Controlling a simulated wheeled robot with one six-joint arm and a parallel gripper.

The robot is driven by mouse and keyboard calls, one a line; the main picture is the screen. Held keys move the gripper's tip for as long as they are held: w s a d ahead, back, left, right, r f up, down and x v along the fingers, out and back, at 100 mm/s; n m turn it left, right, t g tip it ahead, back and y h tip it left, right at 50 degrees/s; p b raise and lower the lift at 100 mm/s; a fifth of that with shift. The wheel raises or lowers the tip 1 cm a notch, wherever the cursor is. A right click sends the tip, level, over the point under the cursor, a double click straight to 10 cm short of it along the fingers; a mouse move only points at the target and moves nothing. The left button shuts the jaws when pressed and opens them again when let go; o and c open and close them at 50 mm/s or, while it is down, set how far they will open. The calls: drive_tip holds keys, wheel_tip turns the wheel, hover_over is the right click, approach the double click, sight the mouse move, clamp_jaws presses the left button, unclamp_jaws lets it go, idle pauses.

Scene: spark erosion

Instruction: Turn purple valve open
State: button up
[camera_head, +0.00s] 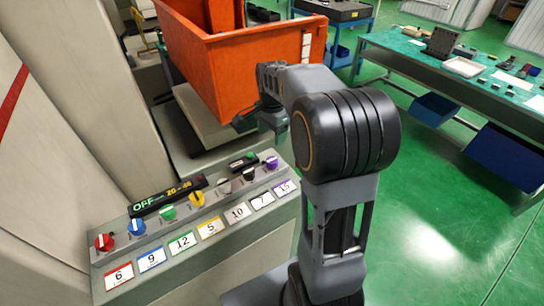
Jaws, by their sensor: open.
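The purple valve (271,163) is a small round knob at the far right end of a row of coloured knobs on a grey control panel (215,228). A white label (284,187) reading 15 sits below it. How far the knob is turned is too small to tell. My gripper (261,126) is open and empty. In the picture it shows just above the purple knob, apart from it, in front of the orange bin.
Other knobs stand left of it: red (104,242), blue (137,227), green (167,212), yellow (197,199), grey and black. A black display (168,196) lies behind them. An orange bin (237,62) stands behind. A green-topped table (405,50) is at right; the floor between is clear.

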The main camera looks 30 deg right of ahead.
sight(272, 160)
wheel_tip(272, 160, down, 12)
drive_tip(key=shift+r+p, duration=0.25)
drive_tip(key=shift+p, duration=0.45)
drive_tip(key=shift+c, duration=0.4)
drive_tip(key=c, duration=0.9)
drive_tip(key=shift+o, duration=0.2)
